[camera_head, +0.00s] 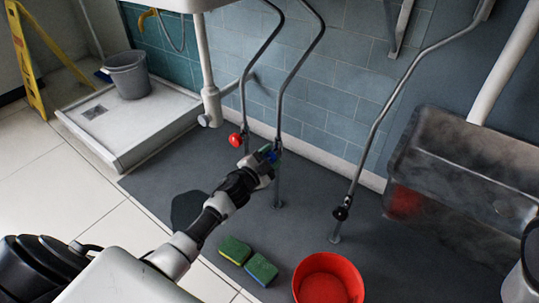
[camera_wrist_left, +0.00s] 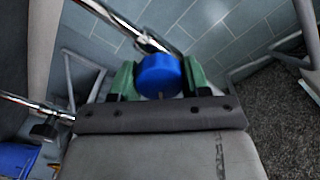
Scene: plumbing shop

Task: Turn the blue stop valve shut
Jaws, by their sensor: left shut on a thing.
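The blue stop valve (camera_wrist_left: 160,74) has a round blue knob on a metal pipe. In the left wrist view the green fingers of my left gripper (camera_wrist_left: 158,80) stand on either side of the knob and are shut on it. In the head view my left gripper (camera_head: 266,157) reaches to the valve on the right-hand pipe of the pair, and a bit of blue knob (camera_head: 268,152) shows between the fingers. How far the knob is turned cannot be told. My right gripper is not in view.
A red-knobbed valve (camera_head: 235,140) is on the pipe to the left. A black-handled valve (camera_head: 341,213) is on the pipe to the right. A red bucket (camera_head: 328,280) and two sponges (camera_head: 235,250) sit on the grey floor. A dark sink (camera_head: 450,150) is at right.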

